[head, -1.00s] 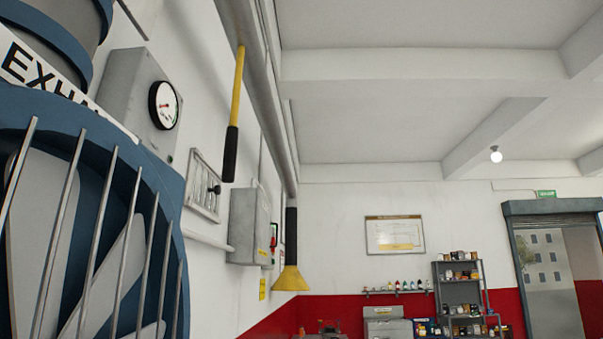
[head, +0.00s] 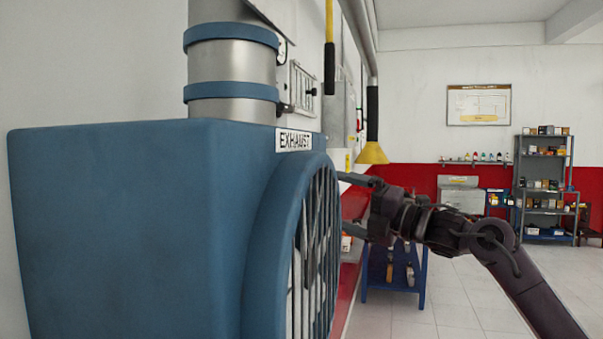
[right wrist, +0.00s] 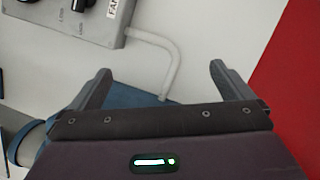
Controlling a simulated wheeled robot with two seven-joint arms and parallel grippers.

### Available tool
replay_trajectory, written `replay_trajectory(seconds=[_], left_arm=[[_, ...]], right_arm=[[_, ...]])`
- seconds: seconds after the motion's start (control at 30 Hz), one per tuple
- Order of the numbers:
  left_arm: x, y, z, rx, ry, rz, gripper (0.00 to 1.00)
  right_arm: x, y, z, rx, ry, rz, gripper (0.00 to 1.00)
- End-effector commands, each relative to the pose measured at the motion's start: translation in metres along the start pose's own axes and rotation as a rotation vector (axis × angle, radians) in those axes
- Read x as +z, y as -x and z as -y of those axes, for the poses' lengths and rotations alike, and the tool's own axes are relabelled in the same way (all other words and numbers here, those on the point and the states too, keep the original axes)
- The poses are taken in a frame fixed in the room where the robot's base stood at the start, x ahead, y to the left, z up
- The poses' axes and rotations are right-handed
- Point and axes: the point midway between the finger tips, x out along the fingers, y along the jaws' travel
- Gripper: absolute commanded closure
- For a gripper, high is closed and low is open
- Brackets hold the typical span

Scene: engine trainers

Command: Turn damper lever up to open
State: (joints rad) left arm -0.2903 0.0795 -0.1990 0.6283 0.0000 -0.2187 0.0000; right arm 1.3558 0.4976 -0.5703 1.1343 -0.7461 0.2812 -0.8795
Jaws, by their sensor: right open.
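A lever with a yellow shaft and black grip (head: 330,68), which looks like the damper lever, hangs straight down near the wall duct in the head view. Its top end is cut off by the picture edge. My right gripper (head: 355,206) is open and empty, below and to the right of the lever and just right of the blue exhaust fan housing (head: 130,220). In the right wrist view, the gripper's two fingers (right wrist: 162,85) are wide apart with nothing between them. The lever is not recognisable there. My left gripper is not in view.
The grilled fan housing fills the left side. A yellow-hooded hose (head: 372,152) hangs behind my right gripper. A grey box with knobs (right wrist: 75,18) and a conduit (right wrist: 165,55) show in the wrist view. A blue cart (head: 425,280) stands beyond; floor at right is clear.

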Motion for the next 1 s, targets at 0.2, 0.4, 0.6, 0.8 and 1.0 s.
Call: replay_trajectory(seconds=[0.2, 0.4, 0.6, 0.8, 1.0], left_arm=[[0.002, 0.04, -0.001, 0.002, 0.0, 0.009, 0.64], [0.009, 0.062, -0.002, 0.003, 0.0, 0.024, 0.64], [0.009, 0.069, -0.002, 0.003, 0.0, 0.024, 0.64], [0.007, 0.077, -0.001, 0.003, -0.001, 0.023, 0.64], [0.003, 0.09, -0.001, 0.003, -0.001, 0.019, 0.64]], right_arm=[[-0.031, 0.024, -0.246, 0.103, 0.56, -0.172, 0.0], [-0.083, 0.067, -0.374, 0.133, 0.958, -0.27, 0.0], [-0.112, 0.09, -0.418, 0.137, 1.131, -0.311, 0.0], [-0.122, 0.074, -0.421, 0.138, 1.151, -0.32, 0.0], [-0.132, 0.043, -0.421, 0.141, 1.15, -0.318, 0.0]])
